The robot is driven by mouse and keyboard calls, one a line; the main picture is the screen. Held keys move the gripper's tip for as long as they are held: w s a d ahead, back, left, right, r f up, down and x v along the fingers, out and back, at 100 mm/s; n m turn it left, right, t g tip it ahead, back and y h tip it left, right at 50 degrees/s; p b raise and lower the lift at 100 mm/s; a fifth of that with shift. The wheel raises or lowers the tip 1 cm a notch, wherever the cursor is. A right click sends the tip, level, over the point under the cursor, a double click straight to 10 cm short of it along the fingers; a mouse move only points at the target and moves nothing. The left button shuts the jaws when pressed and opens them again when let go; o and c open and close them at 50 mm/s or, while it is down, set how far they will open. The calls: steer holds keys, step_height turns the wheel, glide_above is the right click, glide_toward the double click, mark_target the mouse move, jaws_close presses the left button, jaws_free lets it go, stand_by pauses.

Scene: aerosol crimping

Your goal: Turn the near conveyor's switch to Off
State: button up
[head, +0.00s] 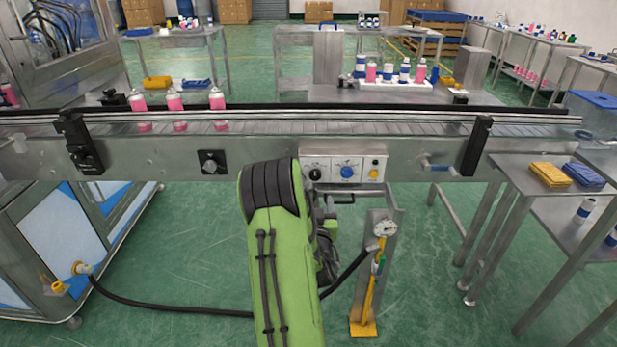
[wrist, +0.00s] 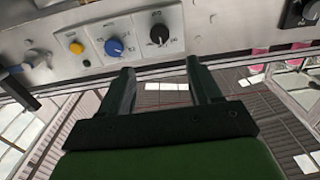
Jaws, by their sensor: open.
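The near conveyor (head: 250,150) runs across the head view. Its side carries a control panel (head: 330,164) with a black knob (head: 315,174), a blue knob (head: 347,172) and a yellow button (head: 374,174). A separate black rotary switch (head: 212,162) sits left of the panel; which dial is the switch I cannot tell for sure. In the wrist view, my gripper (wrist: 160,68) is open and empty, its fingers apart just below the panel's black knob (wrist: 159,35), not around it. The separate switch (wrist: 303,12) shows at top right. My arm mostly hides the gripper in the head view.
Pink bottles (head: 176,105) stand on the conveyor at left. A handle (head: 437,166) juts from the conveyor side at right. A gauge post (head: 384,228) with a black hose stands on the floor below the panel. A steel side table (head: 530,185) stands at right.

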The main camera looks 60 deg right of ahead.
mark_target(314, 176)
steer(key=p+x, duration=0.4)
steer(key=x, duration=0.7)
steer(key=shift+p, duration=0.3)
steer(key=shift+w+d+f, duration=0.1)
steer(key=shift+w+d, duration=0.2)
steer(key=shift+d, duration=0.2)
steer(key=c, duration=1)
steer(key=shift+c, duration=0.2)
steer(key=shift+n, duration=0.3)
steer(key=n, duration=0.4)
steer(key=shift+n, duration=0.3)
steer(key=n, duration=0.4)
steer(key=shift+w+a+f+n, duration=0.1)
steer(key=shift+n, duration=0.2)
